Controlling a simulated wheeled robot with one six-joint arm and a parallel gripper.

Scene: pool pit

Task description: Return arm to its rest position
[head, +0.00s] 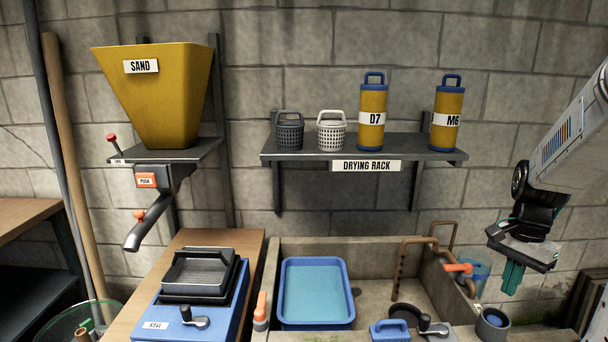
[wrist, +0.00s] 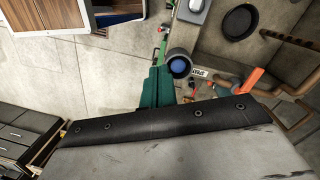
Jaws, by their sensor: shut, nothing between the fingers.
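My gripper (head: 513,276) hangs from my arm at the right side of the head view, with its green fingers pointing down. The fingers are together and hold nothing. It is in the air in front of the block wall, right of the sink basin. In the wrist view my gripper's green fingers (wrist: 158,85) show at the centre, above the dark edge of my own wrist. Below them is the grey floor.
A concrete sink (head: 385,268) holds a blue tray (head: 317,259). A copper pipe with an orange handle (head: 458,268) stands left of my gripper. A grey cup (head: 492,325) is below it. The drying rack shelf (head: 300,152) carries two baskets and two canisters.

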